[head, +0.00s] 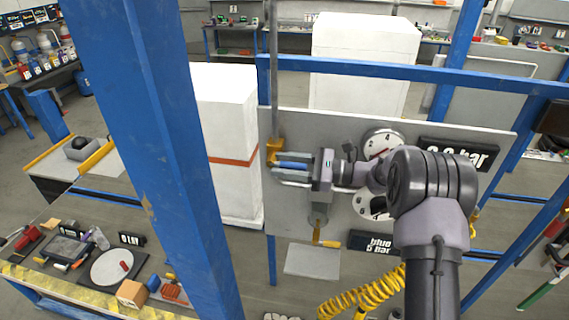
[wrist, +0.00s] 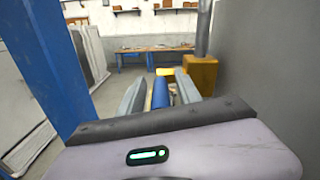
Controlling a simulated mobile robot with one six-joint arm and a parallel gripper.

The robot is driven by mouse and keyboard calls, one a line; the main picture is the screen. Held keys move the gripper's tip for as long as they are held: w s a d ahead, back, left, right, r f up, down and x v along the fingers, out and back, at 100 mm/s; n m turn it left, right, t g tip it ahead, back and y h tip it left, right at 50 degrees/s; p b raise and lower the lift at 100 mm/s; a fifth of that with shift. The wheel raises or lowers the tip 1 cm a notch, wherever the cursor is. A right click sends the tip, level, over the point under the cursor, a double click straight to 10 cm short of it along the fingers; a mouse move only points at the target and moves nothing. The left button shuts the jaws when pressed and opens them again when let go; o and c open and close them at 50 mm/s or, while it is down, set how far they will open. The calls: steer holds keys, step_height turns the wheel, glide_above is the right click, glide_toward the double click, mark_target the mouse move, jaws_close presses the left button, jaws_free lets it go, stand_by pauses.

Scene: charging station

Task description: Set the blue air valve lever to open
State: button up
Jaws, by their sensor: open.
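The blue air valve lever (head: 292,156) sits at the left of the grey panel (head: 345,122), beside a brass valve body (head: 275,148) on a vertical pipe. In the wrist view the blue lever (wrist: 160,93) lies between the two grey fingers of my gripper (wrist: 161,88), with the brass body (wrist: 200,74) just beyond on the right. In the head view my gripper (head: 287,168) points left at the lever. It is open, with one finger on each side of the lever. Whether a finger touches it cannot be told. My gripper's housing hides the lever's near end.
A round gauge (head: 382,143) and a black "0.0 bar" display (head: 458,153) are on the panel. A second display (head: 371,243) reads "blue 0 bar". A yellow-handled valve (head: 316,232) is below my gripper. A blue post (head: 160,150) stands left; a grey wall (wrist: 270,70) is close right.

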jaws_close()
stand_by(1.4)
